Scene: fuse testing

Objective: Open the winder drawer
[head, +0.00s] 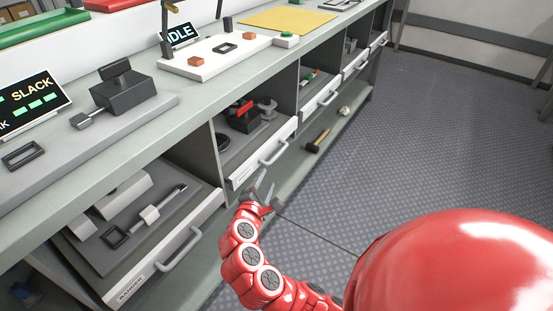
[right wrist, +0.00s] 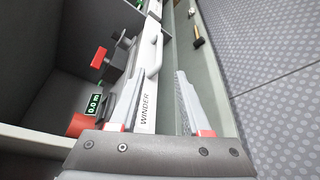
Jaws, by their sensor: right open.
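The winder drawer has a white front (head: 243,174) with a grey bar handle (head: 275,151), in the middle of the bench in the head view. In the right wrist view, the front (right wrist: 145,112) reads WINDER, and the handle (right wrist: 155,58) lies ahead of the fingertips. My right gripper (head: 264,182) is open and empty just in front of the drawer front, short of the handle. In the right wrist view its fingers (right wrist: 160,78) straddle the view of the front's upper edge. My left gripper is not in view.
The drawer holds a dark device with a red part (head: 245,106). A BANDER drawer (head: 150,275) is nearer, left. More drawers (head: 322,103) continue beyond. A wooden-handled tool (head: 319,138) lies on the low shelf. The bench top (head: 190,95) overhangs the drawers. The floor (head: 420,130) at right is clear.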

